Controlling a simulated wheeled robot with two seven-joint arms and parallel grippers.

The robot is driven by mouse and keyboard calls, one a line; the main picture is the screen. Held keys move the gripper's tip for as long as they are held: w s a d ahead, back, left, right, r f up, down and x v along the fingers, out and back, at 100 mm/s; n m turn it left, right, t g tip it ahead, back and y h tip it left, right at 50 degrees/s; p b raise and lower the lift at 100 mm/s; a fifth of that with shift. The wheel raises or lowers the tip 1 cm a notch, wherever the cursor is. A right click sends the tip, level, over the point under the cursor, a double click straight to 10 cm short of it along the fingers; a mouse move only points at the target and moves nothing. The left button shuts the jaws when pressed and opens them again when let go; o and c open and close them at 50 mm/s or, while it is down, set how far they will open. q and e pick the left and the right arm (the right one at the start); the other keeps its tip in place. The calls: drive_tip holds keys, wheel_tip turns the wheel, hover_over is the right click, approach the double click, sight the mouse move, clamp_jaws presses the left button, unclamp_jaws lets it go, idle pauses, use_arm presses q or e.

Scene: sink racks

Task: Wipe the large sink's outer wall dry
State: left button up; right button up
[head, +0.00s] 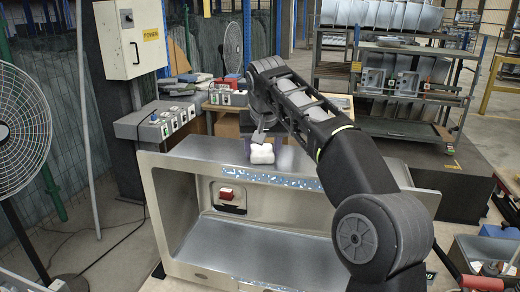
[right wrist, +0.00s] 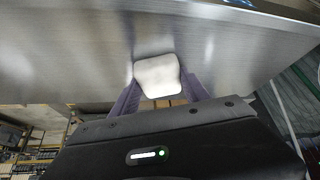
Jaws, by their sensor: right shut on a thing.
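The large sink (head: 285,247) is a brushed-metal box lying with its open side towards me in the head view. Its upper outer wall (head: 200,148) faces up, and a blue-and-white speckled strip (head: 270,179) runs along the front edge below it. My right gripper (head: 260,141) is over the middle of this wall, shut on a white cloth (head: 262,154). In the right wrist view the bunched cloth (right wrist: 158,76) sits between the purple fingers, up against bare metal; firm contact is hard to tell. My left gripper is not in view.
A small red item (head: 226,194) shows inside the sink. A control box bench (head: 160,122) and a fan (head: 22,130) stand at the left. A rack with metal sinks (head: 390,85) stands behind at the right. A crate (head: 485,255) is at the lower right.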

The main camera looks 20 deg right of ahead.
sight(288, 161)
drive_tip(key=shift+s+d+f+b, duration=0.15)
drive_tip(key=shift+s+d+b, duration=0.25)
drive_tip(key=shift+s+d, duration=0.75)
drive_tip(key=shift+d, duration=0.15)
drive_tip(key=shift+s+d+b, duration=0.1)
drive_tip(key=shift+b, duration=0.2)
drive_tip(key=shift+s+d, duration=0.4)
drive_tip(key=shift+d, duration=0.05)
drive_tip(key=shift+s+d, duration=0.65)
drive_tip(key=shift+d, duration=0.2)
drive_tip(key=shift+b, duration=0.3)
drive_tip(key=shift+s+d+r, duration=0.2)
drive_tip(key=shift+s+d, duration=0.9)
drive_tip(key=shift+d, duration=0.25)
